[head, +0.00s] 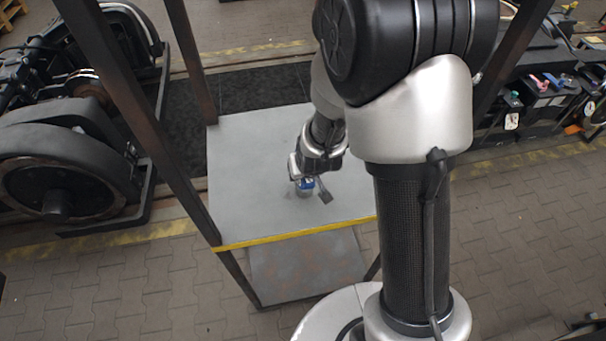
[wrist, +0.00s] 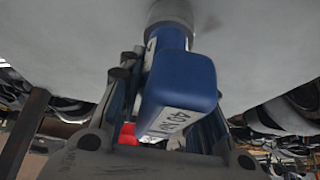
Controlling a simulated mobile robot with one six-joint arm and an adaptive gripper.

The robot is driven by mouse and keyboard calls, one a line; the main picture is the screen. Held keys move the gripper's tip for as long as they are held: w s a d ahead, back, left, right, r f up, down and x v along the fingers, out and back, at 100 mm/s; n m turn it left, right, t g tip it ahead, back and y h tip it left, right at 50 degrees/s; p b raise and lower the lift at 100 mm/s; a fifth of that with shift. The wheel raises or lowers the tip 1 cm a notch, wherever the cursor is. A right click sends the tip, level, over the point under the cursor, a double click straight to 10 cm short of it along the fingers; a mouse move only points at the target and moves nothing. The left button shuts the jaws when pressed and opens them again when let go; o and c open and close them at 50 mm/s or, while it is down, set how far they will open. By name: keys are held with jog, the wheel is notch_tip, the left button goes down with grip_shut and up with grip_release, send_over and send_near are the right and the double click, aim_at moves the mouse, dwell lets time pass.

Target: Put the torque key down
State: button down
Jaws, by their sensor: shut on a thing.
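The torque key shows in the wrist view as a blue block (wrist: 182,85) with a white label reading 40 N and a grey round end (wrist: 172,14) toward the top of the picture. The gripper's fingers show on both sides of the key in the wrist view (wrist: 165,105). I cannot tell whether the key touches the surface.
The stand has a yellow front edge (head: 295,234), dark uprights (head: 190,60) and a lower shelf (head: 305,265). The top around the gripper is bare. A bogie with wheels (head: 65,180) stands at left. A bench with dark boxes and tools (head: 540,90) is at right.

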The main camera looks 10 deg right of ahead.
jog(key=shift+f, duration=0.35)
jog(key=shift+f, duration=0.2)
jog(key=c, duration=1.2)
grip_release()
jog(key=shift+o, duration=0.2)
jog(key=shift+r, duration=0.15)
